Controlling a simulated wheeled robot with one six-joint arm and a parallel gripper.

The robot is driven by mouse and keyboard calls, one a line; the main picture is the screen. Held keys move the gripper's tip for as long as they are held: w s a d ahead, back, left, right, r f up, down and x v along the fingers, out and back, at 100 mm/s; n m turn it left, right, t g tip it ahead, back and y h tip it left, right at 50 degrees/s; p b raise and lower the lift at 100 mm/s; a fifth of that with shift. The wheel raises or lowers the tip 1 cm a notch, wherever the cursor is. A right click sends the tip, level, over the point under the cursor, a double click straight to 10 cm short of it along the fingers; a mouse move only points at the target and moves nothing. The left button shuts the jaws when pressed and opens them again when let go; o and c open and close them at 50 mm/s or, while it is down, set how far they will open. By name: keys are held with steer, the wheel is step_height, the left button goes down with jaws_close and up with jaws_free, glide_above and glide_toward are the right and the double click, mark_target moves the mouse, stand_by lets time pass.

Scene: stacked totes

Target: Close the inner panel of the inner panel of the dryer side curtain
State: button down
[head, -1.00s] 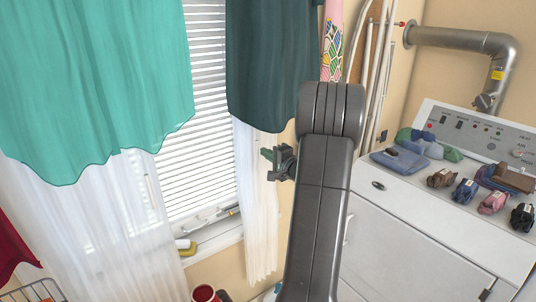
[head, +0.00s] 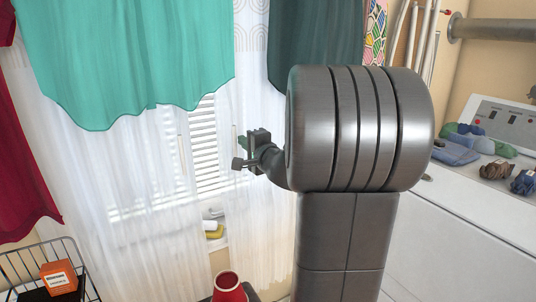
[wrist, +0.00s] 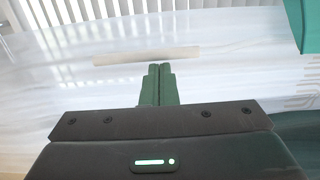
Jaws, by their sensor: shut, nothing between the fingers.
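The dryer side's white sheer inner panel (head: 275,215) hangs under a dark teal outer curtain (head: 315,40) in the head view. Its left edge borders a strip of bare blinds (head: 205,150). My gripper (head: 245,148) is shut and empty in front of this panel near that edge. In the wrist view, my gripper's green fingertips (wrist: 158,70) are together just below a pale bar-like handle (wrist: 147,55) on white sheer cloth. I cannot tell whether they touch it. My arm hides part of the panel's right side in the head view.
The other sheer panel (head: 130,180) hangs left, under a light teal curtain (head: 130,60). A wire basket (head: 30,270) and a red cup (head: 228,288) stand low in front. The white dryer (head: 460,225), with several items on top, is at the right.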

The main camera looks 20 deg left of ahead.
steer(key=s+a+b, duration=0.3)
steer(key=s+a, duration=0.2)
steer(key=shift+s+a, duration=0.15)
stand_by(0.4)
